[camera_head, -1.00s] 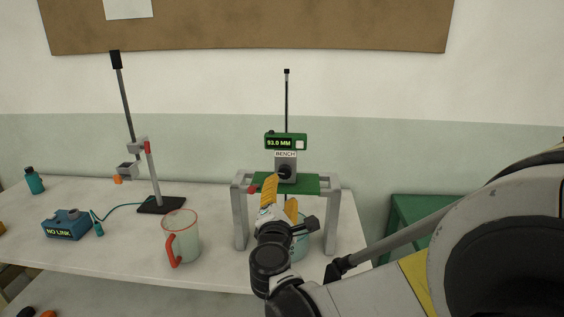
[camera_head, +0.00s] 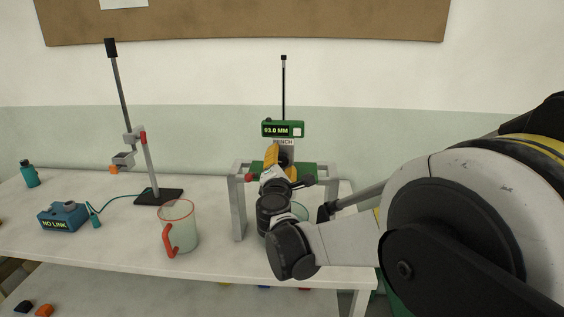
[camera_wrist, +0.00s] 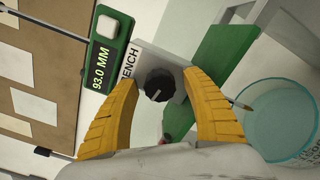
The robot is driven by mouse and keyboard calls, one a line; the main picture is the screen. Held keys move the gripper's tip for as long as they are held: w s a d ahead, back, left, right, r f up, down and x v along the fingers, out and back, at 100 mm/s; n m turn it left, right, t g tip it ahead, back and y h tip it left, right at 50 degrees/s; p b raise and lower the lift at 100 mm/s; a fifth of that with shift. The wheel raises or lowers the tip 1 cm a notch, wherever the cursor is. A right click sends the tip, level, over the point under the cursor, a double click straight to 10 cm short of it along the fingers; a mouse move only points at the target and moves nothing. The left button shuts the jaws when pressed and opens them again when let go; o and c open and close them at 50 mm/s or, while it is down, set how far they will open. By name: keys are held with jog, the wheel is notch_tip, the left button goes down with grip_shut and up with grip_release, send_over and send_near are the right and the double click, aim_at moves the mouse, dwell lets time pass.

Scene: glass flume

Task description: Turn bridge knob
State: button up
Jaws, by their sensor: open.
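The bridge knob (camera_wrist: 159,85) is a round dark knob with a pale pointer line, on a grey block marked BENCH (camera_wrist: 146,57). In the wrist view it sits between the two yellow fingers of my gripper (camera_wrist: 162,92). The fingers are open and stand apart from the knob on both sides; whether they reach its depth is unclear. In the head view my gripper (camera_head: 280,160) is in front of the block and hides most of the knob. The green display (camera_head: 283,129) above reads 93.0 MM.
The bridge frame (camera_head: 238,205) has grey legs and a green top plate. A clear beaker (camera_wrist: 282,118) stands under it. Left of it are a red-handled jug (camera_head: 179,228), a stand with a dark base (camera_head: 158,196) and a blue box (camera_head: 62,217) reading NO LINK.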

jog(key=c, duration=1.2)
jog(key=m, duration=0.4)
jog(key=shift+m, duration=0.4)
jog(key=o, duration=1.2)
